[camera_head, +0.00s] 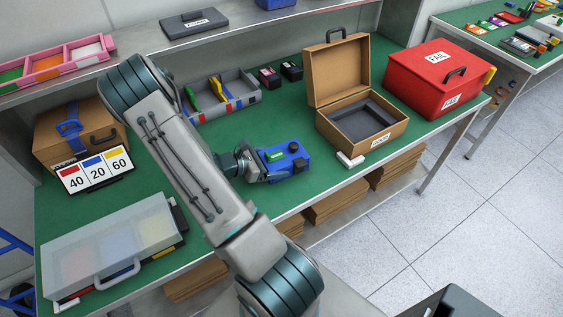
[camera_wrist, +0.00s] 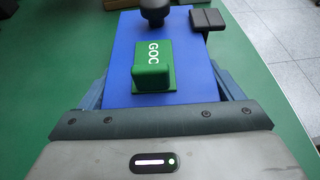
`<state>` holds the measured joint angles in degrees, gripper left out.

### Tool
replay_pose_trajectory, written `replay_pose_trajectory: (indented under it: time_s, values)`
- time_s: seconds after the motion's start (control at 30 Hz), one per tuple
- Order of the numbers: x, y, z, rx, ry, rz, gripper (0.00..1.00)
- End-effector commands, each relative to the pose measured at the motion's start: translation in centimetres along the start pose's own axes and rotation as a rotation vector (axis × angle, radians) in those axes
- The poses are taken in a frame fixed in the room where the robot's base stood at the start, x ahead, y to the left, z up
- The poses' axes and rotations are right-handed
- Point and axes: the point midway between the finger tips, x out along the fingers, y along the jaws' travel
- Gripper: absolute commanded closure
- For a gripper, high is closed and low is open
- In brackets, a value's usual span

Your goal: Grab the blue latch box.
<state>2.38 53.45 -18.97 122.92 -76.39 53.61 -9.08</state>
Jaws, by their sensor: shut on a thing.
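The blue latch box (camera_head: 290,161) is on the green bench top near its front edge, left of the open brown case. It carries a green block marked GOC, a round black knob and a small dark part, all seen in the wrist view, where the box (camera_wrist: 115,70) fills the middle. My gripper (camera_head: 264,166) reaches the box from its left side and is shut on it. In the wrist view the fingers (camera_wrist: 162,88) lie along both sides of the box. I cannot tell whether the box is clear of the bench.
An open brown case (camera_head: 342,142) stands right of the box, with a red FAIL case (camera_head: 425,85) beyond. A grey divided bin (camera_head: 235,98) is behind. A clear-lidded case (camera_head: 80,255) and number cards (camera_head: 96,170) are at left. The bench's front edge is close.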

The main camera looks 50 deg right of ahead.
Motion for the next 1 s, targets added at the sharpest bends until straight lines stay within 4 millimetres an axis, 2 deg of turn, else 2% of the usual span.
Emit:
replay_pose_trajectory:
  time_s: [0.37,0.8,1.0]
  values:
    - [-0.3,0.0,0.9,0.002,-0.003,0.001,0.59]
    - [-1.6,0.0,3.9,0.003,-0.002,0.0,0.59]
    - [0.2,-0.2,6.0,0.005,-0.002,-0.002,0.59]
